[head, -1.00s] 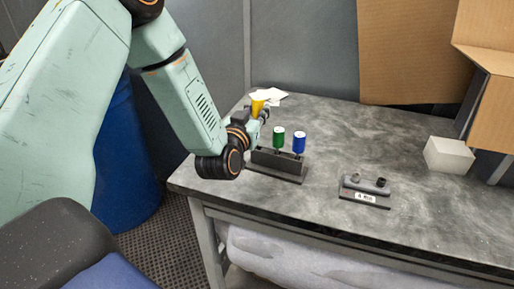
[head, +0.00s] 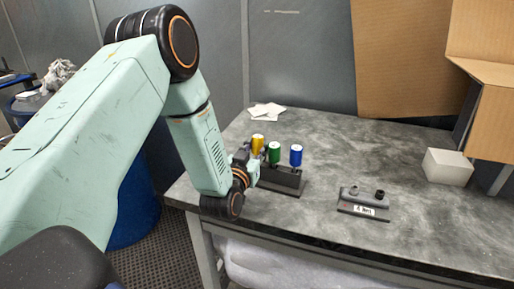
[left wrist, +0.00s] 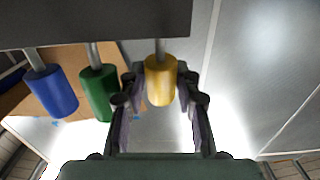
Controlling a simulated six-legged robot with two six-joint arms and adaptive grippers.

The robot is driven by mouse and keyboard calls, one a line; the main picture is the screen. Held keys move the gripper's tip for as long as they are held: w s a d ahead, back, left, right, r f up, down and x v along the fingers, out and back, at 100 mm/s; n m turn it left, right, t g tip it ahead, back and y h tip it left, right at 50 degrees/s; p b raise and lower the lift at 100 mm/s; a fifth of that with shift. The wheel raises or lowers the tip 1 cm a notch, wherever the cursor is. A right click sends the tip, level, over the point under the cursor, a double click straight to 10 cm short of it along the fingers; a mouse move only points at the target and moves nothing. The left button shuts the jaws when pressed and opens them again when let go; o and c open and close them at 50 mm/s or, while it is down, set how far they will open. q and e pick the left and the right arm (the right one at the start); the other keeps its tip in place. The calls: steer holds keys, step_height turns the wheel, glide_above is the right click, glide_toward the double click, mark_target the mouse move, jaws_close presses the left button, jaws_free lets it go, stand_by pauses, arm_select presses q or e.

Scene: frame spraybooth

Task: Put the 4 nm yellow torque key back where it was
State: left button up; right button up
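The yellow torque key (head: 258,143) stands upright at the left end of the dark rack (head: 287,181). The green key (head: 274,153) and blue key (head: 296,155) stand beside it in the rack. My left gripper (head: 258,156) is at the yellow key from the left. In the left wrist view, inverted, the yellow handle (left wrist: 160,82) sits between the fingertips, which appear closed on it. Its shaft reaches the rack's edge (left wrist: 95,22); how deep it sits is hidden. My right gripper is not in view.
A low grey fixture (head: 364,202) with two dark knobs and a small white label stands to the right on the table (head: 330,150). A white block (head: 447,167) and cardboard boxes (head: 412,60) are farther right. White papers (head: 266,111) lie behind the rack.

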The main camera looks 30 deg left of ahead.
arm_select(q)
steer(key=o, duration=0.3)
steer(key=shift+a+f, duration=0.1)
steer(key=shift+a, duration=0.15)
steer(key=shift+w+d, duration=0.1)
steer(key=shift+d, duration=0.1)
steer(key=shift+f, duration=0.15)
steer(key=v, duration=0.7)
steer(key=shift+s, duration=0.45)
steer(key=shift+f, duration=0.15)
